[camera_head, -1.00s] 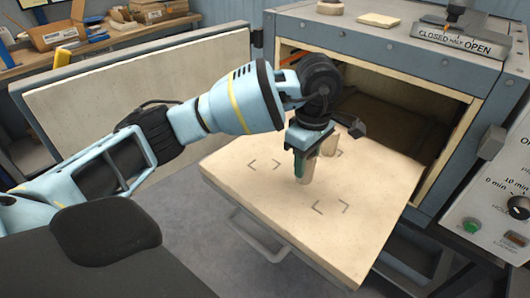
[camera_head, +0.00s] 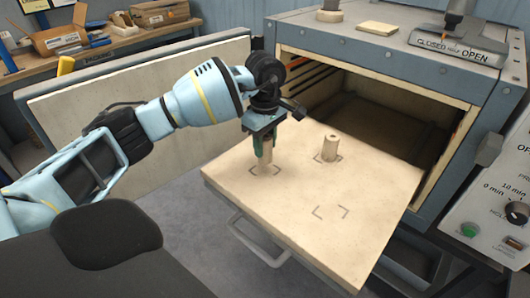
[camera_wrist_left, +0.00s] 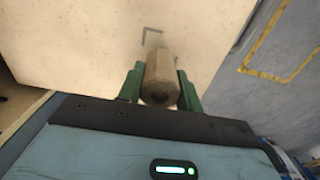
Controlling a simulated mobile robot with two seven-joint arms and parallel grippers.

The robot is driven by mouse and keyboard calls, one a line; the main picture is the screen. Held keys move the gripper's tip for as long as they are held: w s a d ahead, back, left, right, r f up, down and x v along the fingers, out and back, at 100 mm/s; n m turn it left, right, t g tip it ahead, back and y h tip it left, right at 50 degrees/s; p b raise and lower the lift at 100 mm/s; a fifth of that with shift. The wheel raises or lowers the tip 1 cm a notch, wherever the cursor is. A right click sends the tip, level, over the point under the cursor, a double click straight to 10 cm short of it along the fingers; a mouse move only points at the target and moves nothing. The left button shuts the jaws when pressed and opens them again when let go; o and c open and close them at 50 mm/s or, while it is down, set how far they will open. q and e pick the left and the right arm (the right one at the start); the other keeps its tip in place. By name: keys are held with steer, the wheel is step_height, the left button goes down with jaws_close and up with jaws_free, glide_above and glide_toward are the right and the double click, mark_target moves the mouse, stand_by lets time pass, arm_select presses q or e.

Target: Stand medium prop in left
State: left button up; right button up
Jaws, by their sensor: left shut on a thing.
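I cannot tell whether the prop's foot touches the shelf. In the left wrist view, the prop (camera_wrist_left: 160,70) sits between the green fingers, with a corner mark (camera_wrist_left: 151,36) just beyond it. A second prop (camera_head: 330,150) with a hole in its top stands upright in the back marked spot. The front right marked spot (camera_head: 330,212) is empty. My right gripper is not in view.
The dryer's open chamber (camera_head: 370,110) is behind the shelf. Its open door (camera_head: 140,95) stands to the left, behind my arm. A control panel (camera_head: 500,210) is at right.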

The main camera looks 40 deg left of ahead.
mark_target(265, 154)
arm_select(q)
steer(key=shift+f, duration=1.7)
steer(key=shift+f, duration=0.15)
steer(key=o, duration=1.1)
step_height(265, 154, up, 12)
steer(key=shift+r, duration=0.15)
